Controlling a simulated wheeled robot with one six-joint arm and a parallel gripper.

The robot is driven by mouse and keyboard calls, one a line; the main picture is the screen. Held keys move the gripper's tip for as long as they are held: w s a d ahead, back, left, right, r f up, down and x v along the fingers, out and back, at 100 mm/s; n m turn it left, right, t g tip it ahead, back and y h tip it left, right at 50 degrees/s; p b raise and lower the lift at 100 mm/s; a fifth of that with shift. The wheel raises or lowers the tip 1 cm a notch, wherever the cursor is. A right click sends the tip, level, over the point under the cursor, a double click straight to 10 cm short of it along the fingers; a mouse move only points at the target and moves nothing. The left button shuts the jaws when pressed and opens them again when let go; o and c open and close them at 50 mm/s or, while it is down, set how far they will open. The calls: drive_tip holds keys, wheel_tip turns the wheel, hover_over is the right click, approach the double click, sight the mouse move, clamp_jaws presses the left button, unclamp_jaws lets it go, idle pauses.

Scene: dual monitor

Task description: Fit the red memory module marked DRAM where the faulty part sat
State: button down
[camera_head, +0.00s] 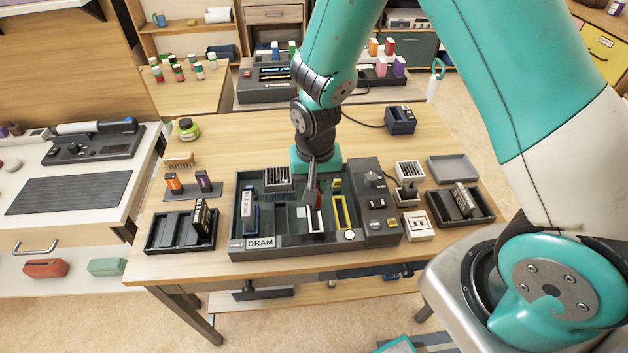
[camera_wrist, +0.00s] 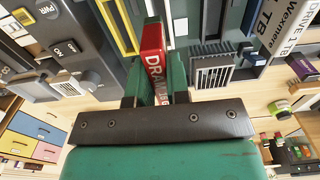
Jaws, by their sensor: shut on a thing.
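The red memory module marked DRAM (camera_wrist: 152,52) is between the fingers of my gripper (camera_wrist: 156,85), which is shut on it. In the head view my gripper (camera_head: 312,190) is over the middle of the dark open board unit, whose front rim (camera_head: 300,251) carries a label plate (camera_head: 261,243) reading FAULT DRAM. The module is largely hidden there by the fingers. Its far end points down toward the board's slots; whether it touches one I cannot tell. A yellow-framed slot (camera_head: 342,211) lies just right of my gripper, also in the wrist view (camera_wrist: 118,25).
A blue-and-white drive (camera_head: 249,210) stands at the unit's left, with a grilled block (camera_head: 278,178) behind. The control panel (camera_head: 376,205) is at its right. Dark racks flank it, left (camera_head: 178,240) and right (camera_head: 449,210). An empty grey tray (camera_head: 453,167) lies back right.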

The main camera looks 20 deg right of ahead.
drive_tip(key=shift+a+f+b, duration=0.1)
drive_tip(key=shift+f+b, duration=1.9)
drive_tip(key=shift+f, duration=0.9)
drive_tip(key=shift+f+b, duration=0.7)
drive_tip(key=shift+f, duration=0.75)
drive_tip(key=c, duration=1)
unclamp_jaws()
drive_tip(key=shift+r, duration=0.1)
wheel_tip(320, 180, up, 17)
drive_tip(key=shift+r, duration=0.15)
drive_tip(key=s+a+r+n+y, duration=0.1)
drive_tip(key=s+r+n, duration=0.2)
drive_tip(key=s, duration=0.3)
drive_tip(key=s+a+r+n+y+p, duration=0.1)
drive_tip(key=s+a+r+n, duration=0.1)
drive_tip(key=s+r+n, duration=0.2)
drive_tip(key=s+a+r+n+y, duration=0.1)
drive_tip(key=s+r+n+y, duration=0.1)
drive_tip(key=s, duration=0.6)
wheel_tip(320, 180, up, 3)
drive_tip(key=shift+a+f+n, duration=0.1)
drive_tip(key=shift+a+n, duration=0.05)
drive_tip(key=shift+n, duration=0.75)
